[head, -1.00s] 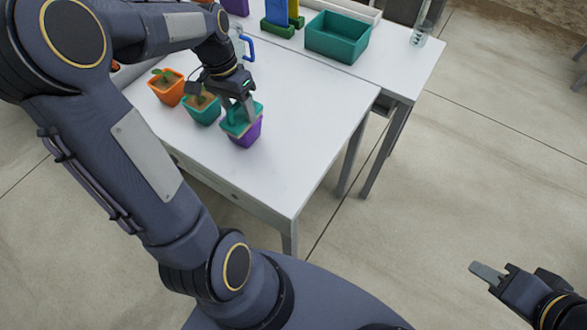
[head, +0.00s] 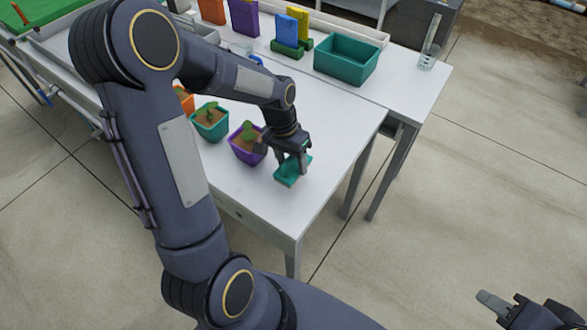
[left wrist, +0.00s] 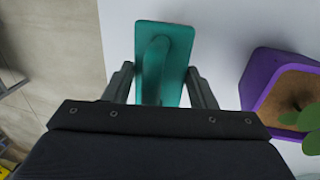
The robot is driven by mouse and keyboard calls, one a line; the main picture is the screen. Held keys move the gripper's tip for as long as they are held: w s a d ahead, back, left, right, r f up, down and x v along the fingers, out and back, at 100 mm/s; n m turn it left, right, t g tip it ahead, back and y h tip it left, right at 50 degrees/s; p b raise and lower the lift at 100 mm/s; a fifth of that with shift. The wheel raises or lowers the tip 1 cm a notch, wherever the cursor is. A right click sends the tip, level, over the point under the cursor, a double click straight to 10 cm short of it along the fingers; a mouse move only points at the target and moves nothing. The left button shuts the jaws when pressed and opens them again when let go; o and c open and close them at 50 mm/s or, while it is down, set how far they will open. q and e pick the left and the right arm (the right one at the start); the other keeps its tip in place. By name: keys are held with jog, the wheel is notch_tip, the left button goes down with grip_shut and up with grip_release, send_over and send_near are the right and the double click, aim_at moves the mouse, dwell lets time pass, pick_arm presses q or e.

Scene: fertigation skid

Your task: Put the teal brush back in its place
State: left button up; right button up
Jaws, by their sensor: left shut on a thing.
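The teal brush (head: 288,175) is a flat rectangular block with a raised handle. My left gripper (head: 291,162) is shut on its handle, just right of the purple pot, over the white table (head: 275,210) near its front right side. I cannot tell whether the brush touches the tabletop. In the left wrist view the brush (left wrist: 163,50) lies between the two fingers, with the purple pot (left wrist: 262,72) to its right. My right gripper (head: 492,302) is at the bottom right, over the floor, partly cut off; its opening cannot be judged.
Plants stand in the teal pot (head: 211,121) and purple pot (head: 244,150); an orange pot is partly hidden by my arm. Behind are a teal bin (head: 346,66), a glass cylinder (head: 428,58) and several coloured upright blocks. The table's right part is clear.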

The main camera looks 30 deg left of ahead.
aim_at(294, 171)
pick_arm(q)
jog(key=shift+w+d+f, duration=0.1)
jog(key=shift+d+f, duration=0.05)
jog(key=shift+f, duration=0.8)
jog(key=shift+d+f, duration=0.15)
jog(key=shift+f, duration=0.8)
jog(key=shift+f, duration=0.2)
jog(key=o, duration=0.9)
jog(key=shift+r, duration=0.1)
jog(key=shift+o, duration=0.2)
